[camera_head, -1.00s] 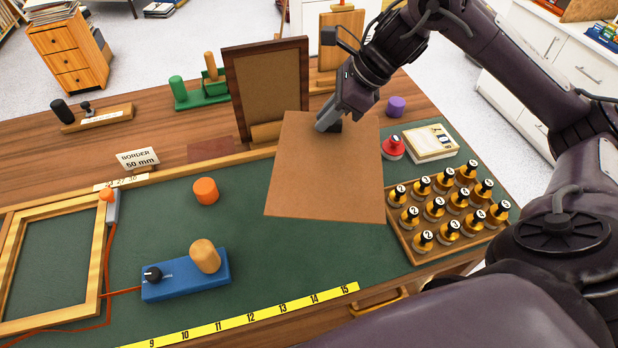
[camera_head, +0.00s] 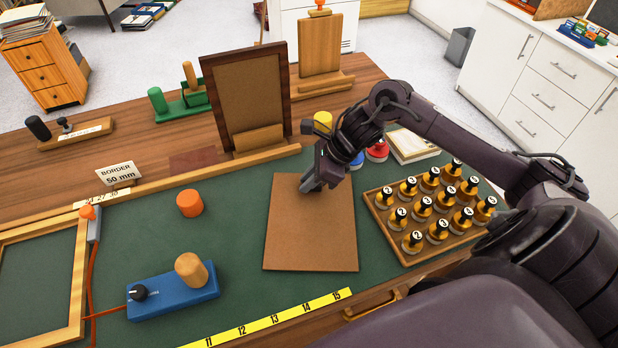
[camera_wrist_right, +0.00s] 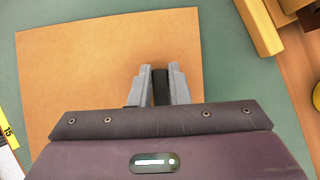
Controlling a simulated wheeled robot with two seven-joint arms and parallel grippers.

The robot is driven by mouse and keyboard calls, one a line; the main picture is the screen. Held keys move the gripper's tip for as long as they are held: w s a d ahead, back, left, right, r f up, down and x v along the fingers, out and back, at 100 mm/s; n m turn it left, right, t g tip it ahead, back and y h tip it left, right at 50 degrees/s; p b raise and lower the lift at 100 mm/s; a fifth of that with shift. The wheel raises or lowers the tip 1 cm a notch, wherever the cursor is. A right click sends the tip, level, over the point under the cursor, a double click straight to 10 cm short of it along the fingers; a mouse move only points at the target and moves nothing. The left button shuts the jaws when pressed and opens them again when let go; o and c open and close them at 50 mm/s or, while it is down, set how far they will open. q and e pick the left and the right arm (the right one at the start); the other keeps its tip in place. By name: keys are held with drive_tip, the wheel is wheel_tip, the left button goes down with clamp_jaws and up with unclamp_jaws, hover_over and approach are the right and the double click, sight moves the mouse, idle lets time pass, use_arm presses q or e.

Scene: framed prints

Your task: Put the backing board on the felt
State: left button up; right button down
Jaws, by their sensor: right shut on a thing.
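The backing board (camera_head: 311,235), a flat brown sheet, is over the green felt (camera_head: 235,250) in the middle of the head view. It looks level and lies on the felt or very close above it; I cannot tell which. My right gripper (camera_head: 311,186) is at the board's far edge. In the right wrist view the board (camera_wrist_right: 85,75) spreads beneath the gripper (camera_wrist_right: 160,72), whose fingers are shut on a dark grip piece (camera_wrist_right: 160,88) on the board. The felt (camera_wrist_right: 235,60) shows around its edges. My left gripper is not in view.
An orange knob (camera_head: 190,203), a blue control box (camera_head: 174,291) and a wooden frame (camera_head: 77,290) are left. A yellow ruler (camera_head: 270,318) is in front.

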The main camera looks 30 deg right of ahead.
drive_tip(key=shift+f, duration=0.25)
drive_tip(key=shift+f, duration=0.15)
drive_tip(key=c, duration=1.4)
unclamp_jaws()
drive_tip(key=shift+o, duration=0.2)
